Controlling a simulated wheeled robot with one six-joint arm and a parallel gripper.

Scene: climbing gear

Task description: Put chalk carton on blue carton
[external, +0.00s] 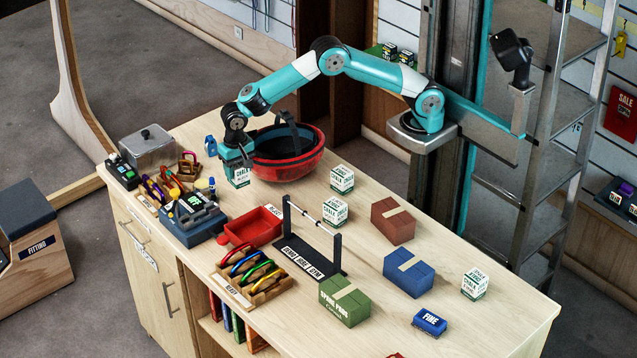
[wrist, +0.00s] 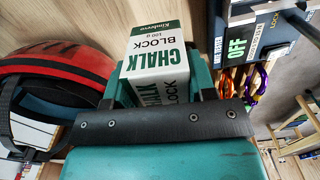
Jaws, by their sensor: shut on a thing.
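My gripper (external: 238,164) is at the far left part of the counter, pointing down beside the red bowl. It is shut on a white and green chalk carton (external: 240,178). In the wrist view the chalk carton (wrist: 158,65) sits between the teal fingers, its lower part hidden. I cannot tell whether it touches the counter. The blue carton (external: 408,272) stands on the right part of the counter, with a tan tape strip on a bare top. Similar chalk cartons stand at the middle (external: 342,180), near the steel bar stand (external: 335,211) and at the right (external: 474,284).
The red and black bowl (external: 287,155) is just right of my gripper. A bar stand (external: 311,240), a brown carton (external: 393,221), a green carton (external: 344,301) and a small blue box (external: 429,322) surround the blue carton. A red tray (external: 253,227) and a grey device (external: 192,215) stand at the front.

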